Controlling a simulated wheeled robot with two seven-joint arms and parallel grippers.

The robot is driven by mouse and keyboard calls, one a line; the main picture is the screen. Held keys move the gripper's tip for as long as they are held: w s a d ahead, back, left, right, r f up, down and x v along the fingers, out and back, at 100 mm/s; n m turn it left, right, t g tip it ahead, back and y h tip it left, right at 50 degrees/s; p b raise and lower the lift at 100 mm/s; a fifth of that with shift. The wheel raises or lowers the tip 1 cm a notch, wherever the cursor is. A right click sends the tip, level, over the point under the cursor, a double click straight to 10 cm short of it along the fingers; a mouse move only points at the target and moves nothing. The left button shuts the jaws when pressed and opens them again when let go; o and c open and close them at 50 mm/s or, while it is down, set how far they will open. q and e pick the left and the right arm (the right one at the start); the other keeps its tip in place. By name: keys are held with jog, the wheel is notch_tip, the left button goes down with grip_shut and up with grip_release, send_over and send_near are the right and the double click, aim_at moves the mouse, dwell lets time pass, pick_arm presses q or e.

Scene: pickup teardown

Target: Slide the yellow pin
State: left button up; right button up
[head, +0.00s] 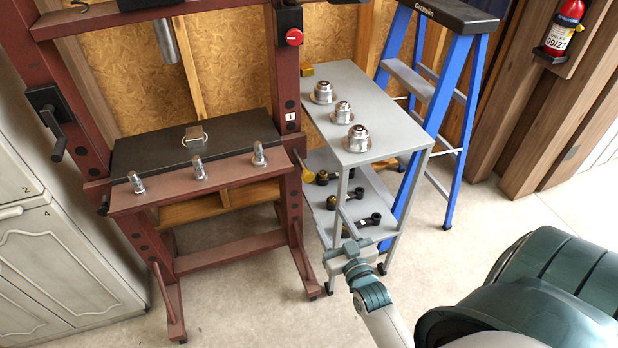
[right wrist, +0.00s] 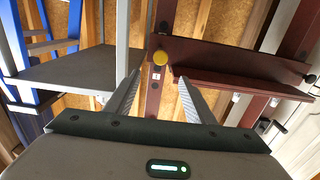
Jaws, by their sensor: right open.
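The yellow pin (head: 308,175) sticks out from the right upright of the dark red press frame (head: 286,95), in the gap beside the grey cart. In the right wrist view its round yellow head (right wrist: 160,57) shows face-on, between and beyond my fingertips. My right gripper (head: 336,256) is in front of the cart's lower end, lower and nearer than the pin. Its two fingers (right wrist: 158,76) are apart, with nothing between them, and do not touch the pin. The pin's shaft is mostly hidden behind its head in the wrist view. My left gripper is not in view.
The grey cart (head: 366,90) stands right of the press, close to the pin, with several metal fittings on top and black parts on lower shelves. A blue stepladder (head: 465,120) stands behind it. White cabinets (head: 60,265) are at left. The floor in front is clear.

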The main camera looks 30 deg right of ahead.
aim_at(309, 178)
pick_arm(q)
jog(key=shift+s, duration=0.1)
pick_arm(e)
jog(key=shift+w, duration=0.1)
jog(key=p+x, duration=0.2)
jog(key=x, duration=1.4)
jog(key=shift+w, duration=0.65)
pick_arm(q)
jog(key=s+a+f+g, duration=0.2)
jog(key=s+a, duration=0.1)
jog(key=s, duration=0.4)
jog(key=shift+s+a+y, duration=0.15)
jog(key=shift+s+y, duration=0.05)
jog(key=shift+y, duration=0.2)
